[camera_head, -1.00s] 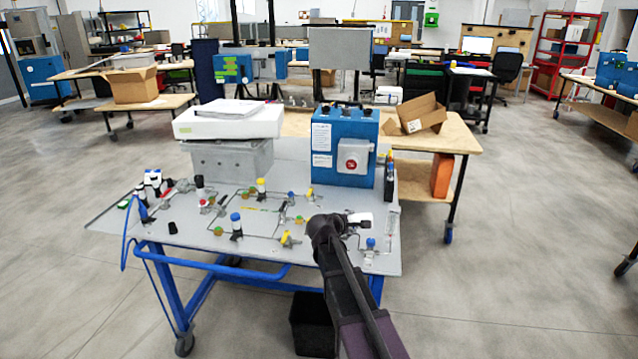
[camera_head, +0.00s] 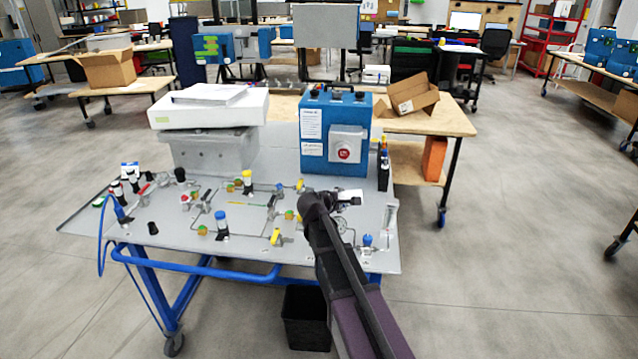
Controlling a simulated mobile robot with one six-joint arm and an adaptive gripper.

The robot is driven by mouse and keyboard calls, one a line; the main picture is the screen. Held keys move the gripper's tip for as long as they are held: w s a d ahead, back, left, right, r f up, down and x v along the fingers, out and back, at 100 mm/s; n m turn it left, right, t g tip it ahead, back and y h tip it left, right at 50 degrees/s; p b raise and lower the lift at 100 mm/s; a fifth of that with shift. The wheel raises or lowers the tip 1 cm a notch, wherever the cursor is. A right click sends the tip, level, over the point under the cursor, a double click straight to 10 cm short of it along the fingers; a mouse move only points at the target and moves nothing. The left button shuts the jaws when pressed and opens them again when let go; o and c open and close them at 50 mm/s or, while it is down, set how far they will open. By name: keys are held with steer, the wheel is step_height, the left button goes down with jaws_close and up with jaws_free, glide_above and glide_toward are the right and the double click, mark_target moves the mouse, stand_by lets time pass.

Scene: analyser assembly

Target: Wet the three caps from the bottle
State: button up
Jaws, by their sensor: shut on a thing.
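My gripper (camera_head: 342,199) reaches over the right part of the grey cart top (camera_head: 130,198). It is shut on a small white thing (camera_head: 355,197), mostly hidden by the fingers; I cannot tell surely whether this is the bottle. Several capped fittings stand on the cart: one with a blue cap (camera_head: 220,216), one with a yellow cap (camera_head: 247,176), one with a black cap (camera_head: 180,174) and a small blue-capped one (camera_head: 367,240) at the right. Which three are the task's caps, and whether any is wet, I cannot tell.
A blue analyser box (camera_head: 335,125) stands at the back of the cart. A white device (camera_head: 208,107) rests on a grey box (camera_head: 208,150) at its left. Thin tubing and valves cover the cart top. A black bin (camera_head: 306,318) stands below.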

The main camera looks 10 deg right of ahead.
steer(key=shift+a+r, duration=0.1)
steer(key=shift+a, duration=0.1)
steer(key=shift+w+a+r+m+p, duration=0.2)
steer(key=shift+a+m+p, duration=0.1)
steer(key=shift+p, duration=0.15)
steer(key=r+m+g+p, duration=0.1)
steer(key=a+m+g+p, duration=0.1)
steer(key=m, duration=0.1)
steer(key=shift+w+r+p, duration=0.3)
steer(key=shift+r+p, duration=0.05)
steer(key=shift+p, duration=0.05)
steer(key=r+m+p, duration=0.1)
steer(key=m, duration=0.1)
steer(key=a+m+g+p, duration=0.1)
steer(key=m, duration=0.1)
steer(key=a+r+m+g+p, duration=0.1)
steer(key=p, duration=0.1)
steer(key=shift+w+a+r+m+h, duration=0.2)
steer(key=shift+a+r+m+h, duration=0.1)
steer(key=shift+m, duration=0.1)
steer(key=m+p, duration=0.1)
steer(key=a+r+m+g+p, duration=0.1)
steer(key=m, duration=0.1)
steer(key=shift+s+a+g, duration=0.15)
steer(key=shift+a+g, duration=0.1)
steer(key=shift+g, duration=0.05)
steer(key=shift+r+m, duration=0.1)
steer(key=shift+m, duration=0.2)
